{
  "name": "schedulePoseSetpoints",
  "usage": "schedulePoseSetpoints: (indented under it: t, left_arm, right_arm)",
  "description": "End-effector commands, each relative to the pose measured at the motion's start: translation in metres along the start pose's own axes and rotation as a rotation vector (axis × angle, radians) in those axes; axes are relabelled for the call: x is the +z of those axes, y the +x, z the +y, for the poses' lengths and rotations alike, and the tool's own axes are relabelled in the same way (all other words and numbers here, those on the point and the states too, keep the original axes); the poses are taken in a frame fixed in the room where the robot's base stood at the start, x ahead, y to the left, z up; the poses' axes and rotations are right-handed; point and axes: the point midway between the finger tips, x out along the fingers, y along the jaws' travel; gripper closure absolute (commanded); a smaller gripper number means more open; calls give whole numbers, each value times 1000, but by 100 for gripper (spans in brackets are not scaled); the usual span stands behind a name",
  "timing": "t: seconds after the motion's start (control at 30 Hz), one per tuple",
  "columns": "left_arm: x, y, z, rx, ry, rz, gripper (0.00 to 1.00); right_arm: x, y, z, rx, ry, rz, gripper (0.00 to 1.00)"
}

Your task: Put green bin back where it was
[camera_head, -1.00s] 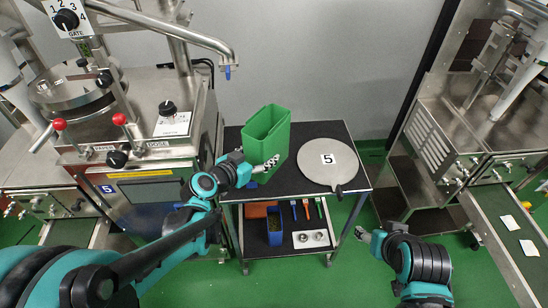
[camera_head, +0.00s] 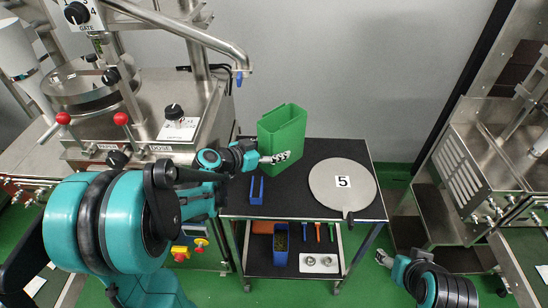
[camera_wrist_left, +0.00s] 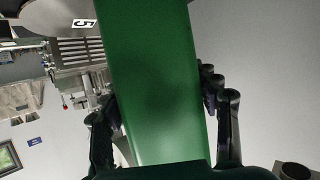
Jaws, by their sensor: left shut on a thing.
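The green bin (camera_head: 283,135) is upright at the back left of the black cart top (camera_head: 330,150) in the head view. I cannot tell whether its base touches the cart top. My left gripper (camera_head: 276,158) reaches in from the left and is shut on the bin's lower part. In the left wrist view the bin (camera_wrist_left: 150,80) fills the middle between the two dark fingers (camera_wrist_left: 160,125). My right gripper (camera_head: 384,258) is low at the right of the cart, away from the bin, and too small to tell open from shut.
A round grey lid marked 5 (camera_head: 343,200) lies on the cart's right part. A blue holder (camera_head: 257,190) stands at the front left of the top. The lower shelf holds a blue bin (camera_head: 280,245) and small tools. A steel machine (camera_head: 180,130) stands left.

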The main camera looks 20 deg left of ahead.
Motion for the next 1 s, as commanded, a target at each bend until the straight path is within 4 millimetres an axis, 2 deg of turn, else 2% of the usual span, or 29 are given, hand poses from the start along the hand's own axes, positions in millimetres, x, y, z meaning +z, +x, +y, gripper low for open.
schedulePoseSetpoints:
  t: [0.03, 0.17, 0.43, 0.93, 0.97, 1.0]
  left_arm:
    - [11, 5, 0, 0, 0, 0, 86]
    - [27, 11, 0, 0, -1, 0, 86]
    - [27, 11, 0, 0, -1, 0, 86]
    - [37, 15, 0, 0, -1, 0, 86]
    - [38, 15, 0, 0, 0, 0, 31]
    - [38, 15, 0, 0, 0, 0, 20]
  right_arm:
    - [5, 6, 0, 0, 0, 0, 41]
    - [10, 14, 0, 0, 0, 0, 41]
    - [9, 12, 0, 0, 0, 0, 41]
    - [16, 22, 0, 0, 0, 0, 41]
    - [16, 22, 0, 0, 0, 0, 41]
    - [15, 21, 0, 0, 0, 0, 41]
